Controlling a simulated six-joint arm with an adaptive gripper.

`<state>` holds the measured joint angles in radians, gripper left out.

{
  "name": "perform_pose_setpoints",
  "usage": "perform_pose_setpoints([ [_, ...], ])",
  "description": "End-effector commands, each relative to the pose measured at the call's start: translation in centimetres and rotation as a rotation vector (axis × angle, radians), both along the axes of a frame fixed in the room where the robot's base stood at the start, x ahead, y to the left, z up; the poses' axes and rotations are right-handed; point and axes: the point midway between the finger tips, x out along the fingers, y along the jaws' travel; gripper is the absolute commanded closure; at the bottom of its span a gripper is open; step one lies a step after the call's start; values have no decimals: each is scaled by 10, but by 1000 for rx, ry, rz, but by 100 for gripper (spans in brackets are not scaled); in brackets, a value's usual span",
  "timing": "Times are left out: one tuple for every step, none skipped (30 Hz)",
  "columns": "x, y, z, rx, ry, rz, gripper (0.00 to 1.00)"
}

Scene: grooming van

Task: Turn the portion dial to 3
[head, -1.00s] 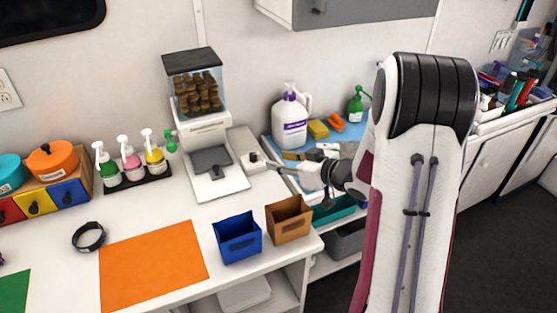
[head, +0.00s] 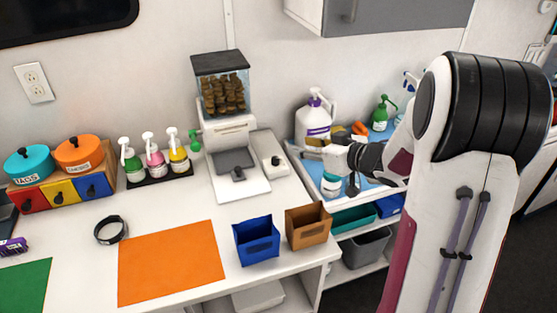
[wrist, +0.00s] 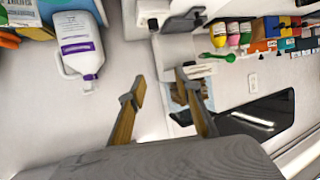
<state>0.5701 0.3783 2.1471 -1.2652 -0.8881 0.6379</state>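The portion dial is a small dark knob on a white box (head: 277,167), right of the treat dispenser (head: 229,128) on the white counter. The dispenser has a clear hopper of brown treats and a grey tray. I cannot read the dial's setting. My gripper (head: 311,150) is to the right of the dial box in the head view, apart from it, over the edge of the blue-lined shelf. In the wrist view my gripper (wrist: 158,86) is open, with nothing between its fingers. The dispenser (wrist: 190,92) shows partly behind the fingers there.
A white jug (head: 313,122) stands behind my gripper, and also shows in the wrist view (wrist: 80,45). Blue (head: 257,241) and brown (head: 308,226) bins stand at the counter's front edge. Pump bottles (head: 154,158) are left of the dispenser. An orange mat (head: 170,262) lies bare.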

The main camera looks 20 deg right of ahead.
Motion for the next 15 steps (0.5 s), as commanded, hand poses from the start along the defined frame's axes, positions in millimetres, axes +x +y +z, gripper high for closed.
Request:
perform_pose_setpoints([
  [0,0,7,-3,-3,1,67],
  [0,0,10,-2,-3,0,67],
  [0,0,14,-3,-3,0,67],
  [0,0,17,-4,-2,0,67],
  [2,1,17,-2,-1,-2,67],
  [7,3,16,-2,0,-6,67],
  [10,4,16,-1,-1,-9,67],
  [13,5,16,-3,-1,-14,67],
  [17,6,16,-5,-2,-18,67],
  [20,7,16,-5,-2,-21,67],
  [23,8,16,-4,-3,-25,67],
  [27,9,16,-5,-2,-30,67],
  [30,10,16,-5,-2,-34,67],
  [33,11,16,-6,-2,-39,67],
  [38,13,16,-6,-2,-42,67],
])
